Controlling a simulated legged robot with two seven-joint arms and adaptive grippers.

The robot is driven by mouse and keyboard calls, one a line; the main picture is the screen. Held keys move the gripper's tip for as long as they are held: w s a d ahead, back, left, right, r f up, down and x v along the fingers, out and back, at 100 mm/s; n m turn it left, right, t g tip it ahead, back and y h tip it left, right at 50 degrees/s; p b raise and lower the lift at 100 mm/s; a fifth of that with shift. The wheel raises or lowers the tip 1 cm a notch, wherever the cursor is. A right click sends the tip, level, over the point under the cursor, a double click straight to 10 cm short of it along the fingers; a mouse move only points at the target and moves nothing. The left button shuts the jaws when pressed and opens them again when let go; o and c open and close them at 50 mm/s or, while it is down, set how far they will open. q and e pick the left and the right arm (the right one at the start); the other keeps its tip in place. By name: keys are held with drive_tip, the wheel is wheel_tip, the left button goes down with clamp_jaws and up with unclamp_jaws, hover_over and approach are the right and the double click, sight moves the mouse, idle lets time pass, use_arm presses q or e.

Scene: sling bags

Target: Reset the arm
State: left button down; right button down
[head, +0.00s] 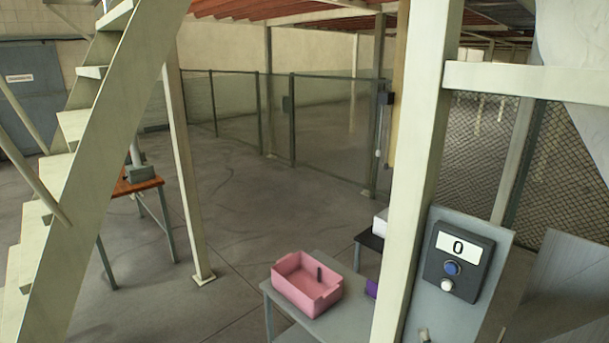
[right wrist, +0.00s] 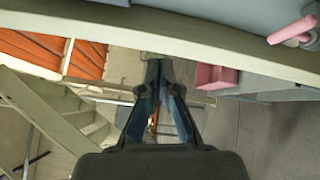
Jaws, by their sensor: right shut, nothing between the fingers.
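My right gripper (right wrist: 158,68) shows in the right wrist view, its two dark fingers drawn together at the tips with nothing between them. It is clear of any object there. I cannot clearly make out either gripper in the head view. No sling bag can be made out with certainty.
A pink crate (head: 306,286) stands on a grey table (head: 345,318) at the lower middle, with a purple thing (head: 372,288) beside it. A post (head: 421,150) and a panel with a counter reading 0 (head: 458,262) are at right. Stairs (head: 75,150) rise at left. Open floor lies between.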

drive_tip(key=s+a+f+m+g, duration=0.2)
drive_tip(key=s+f+m, duration=0.1)
drive_tip(key=f, duration=0.4)
drive_tip(key=s+a+f+m+g, duration=0.1)
drive_tip(key=s+f+m+g, duration=0.25)
drive_tip(key=f, duration=0.25)
drive_tip(key=s+a+f+m+g+y, duration=0.1)
drive_tip(key=s+a+f+m+g, duration=0.25)
drive_tip(key=s+f, duration=0.4)
drive_tip(key=s+a+f+m+g+y, duration=0.1)
drive_tip(key=s+a+f+m+g, duration=0.3)
drive_tip(key=s, duration=0.6)
drive_tip(key=s+a+f+m+g+y, duration=0.1)
drive_tip(key=s+a+f+m+g, duration=0.15)
drive_tip(key=s+f, duration=0.8)
drive_tip(key=f, duration=2.2)
drive_tip(key=s+d+f, duration=0.2)
drive_tip(key=s+f, duration=0.5)
drive_tip(key=s, duration=0.1)
drive_tip(key=s+d+f+g, duration=0.1)
drive_tip(key=s+d+f, duration=0.1)
drive_tip(key=s+f, duration=0.6)
drive_tip(key=shift+s, duration=0.7)
drive_tip(key=shift+f+g, duration=0.1)
drive_tip(key=shift+g, duration=0.15)
